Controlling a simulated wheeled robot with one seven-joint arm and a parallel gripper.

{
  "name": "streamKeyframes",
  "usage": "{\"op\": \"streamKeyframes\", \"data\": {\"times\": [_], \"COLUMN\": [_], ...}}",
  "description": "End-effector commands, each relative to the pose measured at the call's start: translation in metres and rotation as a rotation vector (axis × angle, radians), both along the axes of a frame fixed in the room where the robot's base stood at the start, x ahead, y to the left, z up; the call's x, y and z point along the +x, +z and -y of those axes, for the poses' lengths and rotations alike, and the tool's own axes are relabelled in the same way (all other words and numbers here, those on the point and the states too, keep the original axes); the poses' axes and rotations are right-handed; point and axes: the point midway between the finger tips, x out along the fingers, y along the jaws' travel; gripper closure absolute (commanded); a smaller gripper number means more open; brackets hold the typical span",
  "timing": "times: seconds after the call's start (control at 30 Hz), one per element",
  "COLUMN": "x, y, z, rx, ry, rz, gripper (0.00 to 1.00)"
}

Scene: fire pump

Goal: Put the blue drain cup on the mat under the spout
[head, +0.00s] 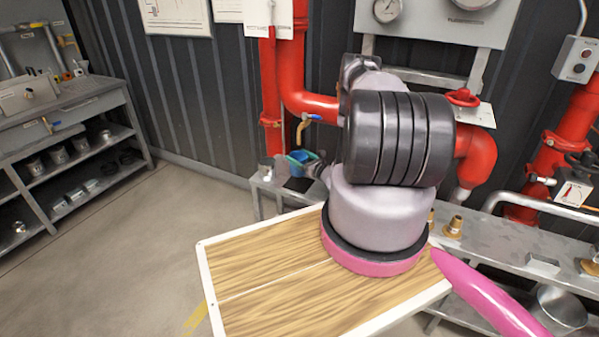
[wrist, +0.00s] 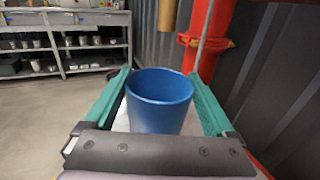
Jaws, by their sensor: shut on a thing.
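The blue drain cup (wrist: 160,105) is upright between the two teal fingers of my gripper (wrist: 163,92), which is shut on it. In the head view the cup (head: 297,157) is small and partly hidden by my gripper (head: 305,158). The brass spout (head: 301,130) hangs from the red pipe just above the cup; its lower end also shows beyond the cup in the wrist view (wrist: 168,14). A dark mat (head: 299,184) lies on the grey bench below the cup, partly hidden by my arm. I cannot tell whether the cup touches the mat.
A red vertical pipe (head: 271,95) stands close left of the spout. The grey bench (head: 268,189) continues right behind my arm, with brass fittings (head: 454,227) on it. A shelf unit (head: 70,140) with several cups stands at the left. The floor between is clear.

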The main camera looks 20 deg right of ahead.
Motion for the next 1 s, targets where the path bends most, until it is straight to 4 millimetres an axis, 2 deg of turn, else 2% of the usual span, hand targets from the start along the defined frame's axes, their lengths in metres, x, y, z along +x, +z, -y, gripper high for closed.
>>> {"op": "streamKeyframes", "data": {"times": [0.4, 0.83, 0.87, 0.9, 1.0], "x": [0.0, 0.0, 0.0, 0.0, 0.0], "y": [-0.051, -0.058, -0.058, -0.058, -0.058], "z": [0.0, 0.001, 0.001, 0.001, 0.0], "rx": [0.0, -0.001, -0.001, -0.001, -0.001], "ry": [-0.001, -0.002, -0.001, -0.001, -0.001], "rz": [0.001, 0.001, 0.001, 0.001, 0.001], "gripper": [0.69, 0.69, 0.07, 0.0, 0.0]}}
